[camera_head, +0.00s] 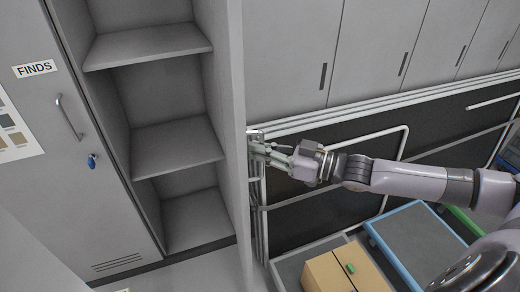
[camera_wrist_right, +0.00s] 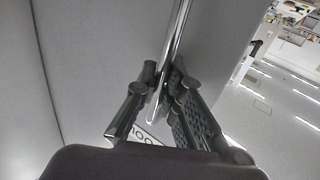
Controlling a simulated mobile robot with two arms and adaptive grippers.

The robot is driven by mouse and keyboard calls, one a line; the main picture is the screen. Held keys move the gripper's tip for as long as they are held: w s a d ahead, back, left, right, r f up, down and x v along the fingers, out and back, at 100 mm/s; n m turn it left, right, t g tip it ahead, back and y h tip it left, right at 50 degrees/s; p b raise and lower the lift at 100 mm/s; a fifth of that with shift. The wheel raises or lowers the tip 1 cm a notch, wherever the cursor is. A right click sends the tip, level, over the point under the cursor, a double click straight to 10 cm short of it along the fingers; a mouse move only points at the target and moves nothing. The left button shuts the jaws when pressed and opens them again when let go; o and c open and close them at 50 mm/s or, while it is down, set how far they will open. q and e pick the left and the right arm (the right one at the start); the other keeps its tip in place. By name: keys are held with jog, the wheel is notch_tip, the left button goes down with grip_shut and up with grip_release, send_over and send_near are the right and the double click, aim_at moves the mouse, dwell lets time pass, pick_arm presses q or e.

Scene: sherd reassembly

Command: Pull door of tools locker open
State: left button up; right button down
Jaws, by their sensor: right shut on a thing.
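The tools locker (camera_head: 150,50) shows its inside, with several empty grey shelves. Its door (camera_head: 237,110) stands swung wide open, seen nearly edge-on at the locker's right side. My right gripper (camera_head: 262,150) is at the door's outer face. In the right wrist view, its two fingers (camera_wrist_right: 163,98) are shut on the upright metal bar handle (camera_wrist_right: 181,32). Part of a white label (camera_wrist_right: 147,137) with black letters shows on the door behind the fingers. My left gripper is not in view.
The shut FINDS locker (camera_head: 25,110) stands on the left, with its own handle (camera_head: 68,117) and a blue key. Right of the open door are a dark railed panel (camera_head: 310,215), a cardboard box (camera_head: 345,268) and a blue-rimmed cart (camera_head: 372,232). Some floor shows before the locker.

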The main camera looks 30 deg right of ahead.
jog(key=c, duration=1.7)
grip_release()
jog(key=shift+s, duration=0.1)
jog(key=v, duration=1.2)
